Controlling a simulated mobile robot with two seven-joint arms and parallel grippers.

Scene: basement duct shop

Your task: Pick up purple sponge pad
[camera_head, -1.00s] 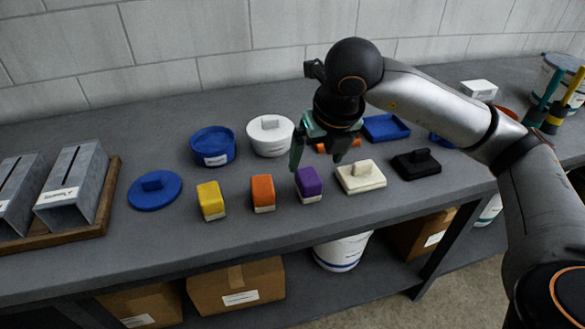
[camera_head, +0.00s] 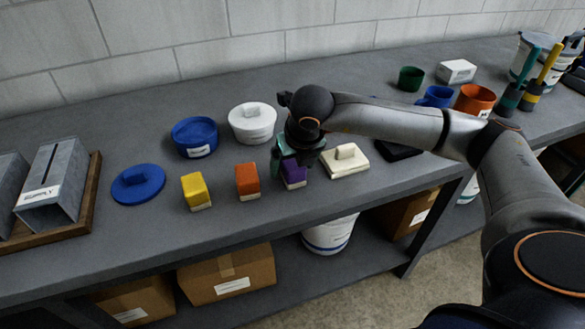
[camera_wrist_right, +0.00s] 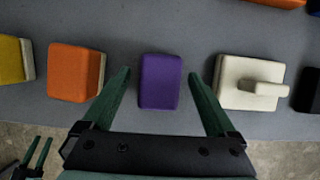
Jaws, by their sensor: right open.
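The purple sponge pad (camera_head: 293,175) stands on the grey bench near its front edge, with a pale base, partly hidden by my right gripper (camera_head: 290,168) in the head view. In the right wrist view the purple sponge pad (camera_wrist_right: 160,82) shows whole, between the two green fingers of my right gripper (camera_wrist_right: 158,80). The fingers are open, one on each side, with a gap between each and the pad. Whether the fingertips are level with the pad or above it is hard to tell.
An orange pad (camera_head: 247,180) and a yellow pad (camera_head: 196,190) stand to the left. A cream block with a handle (camera_head: 344,161) sits close on the right. Behind are a white lidded tub (camera_head: 252,124) and a blue tub (camera_head: 195,137). Bare bench lies in front.

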